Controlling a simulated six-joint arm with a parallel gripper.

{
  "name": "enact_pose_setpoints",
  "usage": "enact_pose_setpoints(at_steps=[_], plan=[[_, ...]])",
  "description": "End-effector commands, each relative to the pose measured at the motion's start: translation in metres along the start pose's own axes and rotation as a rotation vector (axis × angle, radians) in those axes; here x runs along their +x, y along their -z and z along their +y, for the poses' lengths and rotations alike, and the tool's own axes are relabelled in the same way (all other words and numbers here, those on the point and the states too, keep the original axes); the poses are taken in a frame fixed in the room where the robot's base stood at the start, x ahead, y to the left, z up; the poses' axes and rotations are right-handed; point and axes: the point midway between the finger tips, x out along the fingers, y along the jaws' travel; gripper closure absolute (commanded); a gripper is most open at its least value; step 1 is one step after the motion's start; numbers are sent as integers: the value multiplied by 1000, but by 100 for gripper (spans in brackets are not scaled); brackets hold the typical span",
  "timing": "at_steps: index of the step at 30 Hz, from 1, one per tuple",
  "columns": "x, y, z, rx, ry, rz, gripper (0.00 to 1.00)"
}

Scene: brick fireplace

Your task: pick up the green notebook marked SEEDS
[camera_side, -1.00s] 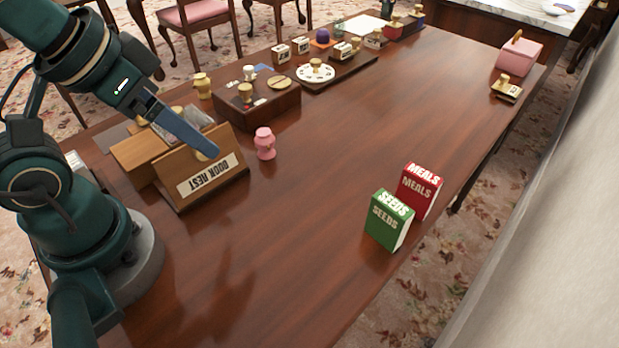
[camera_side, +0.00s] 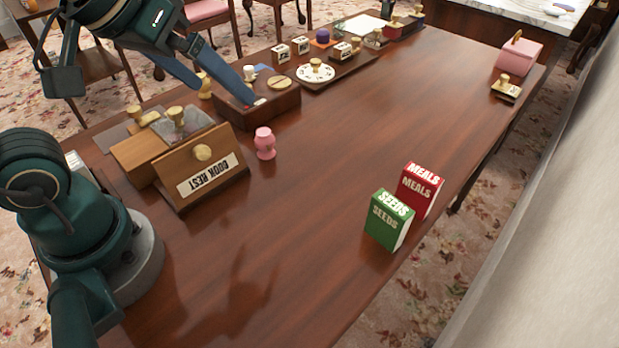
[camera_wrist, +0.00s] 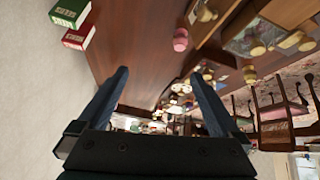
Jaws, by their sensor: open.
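The green notebook marked SEEDS (camera_side: 388,221) stands upright near the table's right edge in the side view. A red notebook marked MEALS (camera_side: 421,191) stands close behind it. In the wrist view the green notebook (camera_wrist: 69,12) is at the top left, with the red notebook (camera_wrist: 79,37) just below it. My gripper (camera_side: 225,92) is open, with its two blue fingers apart, high at the upper left of the side view and well away from both notebooks. In the wrist view nothing shows held between the fingertips (camera_wrist: 159,74).
A wooden book rest (camera_side: 207,172) and a pink jar-like object (camera_side: 264,143) stand on the left of the table. A dark box (camera_side: 272,106) and a tray with a white dial (camera_side: 315,71) lie farther back. A pink box (camera_side: 519,57) is at the far right. The table's middle is clear.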

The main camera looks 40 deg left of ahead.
Motion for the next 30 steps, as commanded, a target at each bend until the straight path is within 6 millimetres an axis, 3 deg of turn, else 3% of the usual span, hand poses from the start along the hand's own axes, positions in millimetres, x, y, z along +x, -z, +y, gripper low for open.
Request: enact_pose_setpoints(at_steps=[6, 13, 17, 21, 27, 30], plan=[[18, 42, 42, -24, -22, -13, 0], [58, 58, 111, 14, -46, -52, 0], [86, 45, 154, 73, -55, -85, 0], [112, 17, 192, 165, -58, -126, 0], [134, -25, 212, 274, -46, -188, 0], [138, -33, 215, 294, -46, -199, 0]])
